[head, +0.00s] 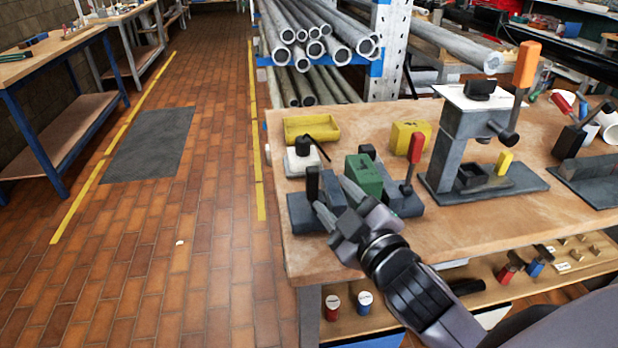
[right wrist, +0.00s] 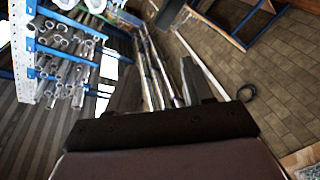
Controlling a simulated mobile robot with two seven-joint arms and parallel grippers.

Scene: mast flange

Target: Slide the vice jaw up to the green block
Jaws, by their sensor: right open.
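A dark grey vice (head: 300,222) sits near the left end of the wooden bench in the head view. The green block (head: 364,174) stands on it, in the middle. A grey vice jaw (head: 334,188) shows left of the block, by a black upright post, partly hidden by my right gripper. My right gripper (head: 332,196) is open, its fingers pointing up-left over the front of the vice at the jaw. I cannot tell whether they touch it. The right wrist view does not clearly show the vice or block. My left gripper is not in view.
A red-handled lever (head: 415,147) rises at the vice's right. A grey press stand (head: 452,150) is to the right. Bare bench lies in front of the stand.

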